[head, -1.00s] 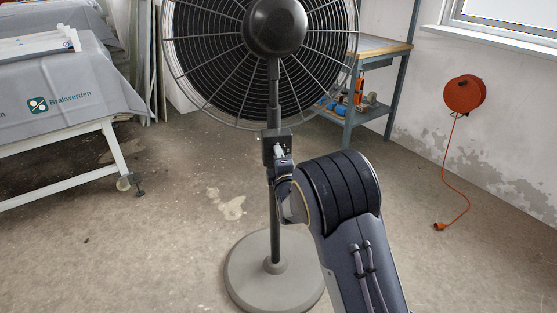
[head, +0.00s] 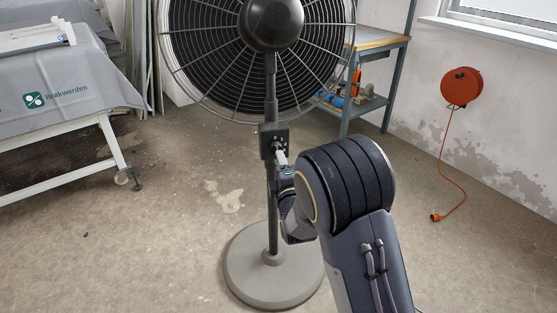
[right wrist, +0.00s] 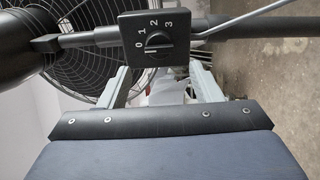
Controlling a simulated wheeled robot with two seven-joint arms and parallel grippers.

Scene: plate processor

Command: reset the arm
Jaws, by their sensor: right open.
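A black standing fan (head: 222,70) with a round wire cage stands on a grey round base (head: 245,277). Its pole carries a dark control box (head: 267,140), which faces me in the right wrist view (right wrist: 176,22) with a dial (right wrist: 157,41) marked 0 to 3. My right gripper (head: 281,158) is just in front of the box. In the right wrist view its two fingers (right wrist: 160,84) are apart, with nothing held between them, and point toward the box just below the dial. I cannot tell whether they touch the box. My left gripper is not in view.
A table with a grey cloth (head: 75,95) stands at the left. A workbench (head: 378,42) with tools on its lower shelf is behind the fan. An orange cable reel (head: 461,87) hangs on the right wall, its cord reaching the floor. Floor around the fan base is clear.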

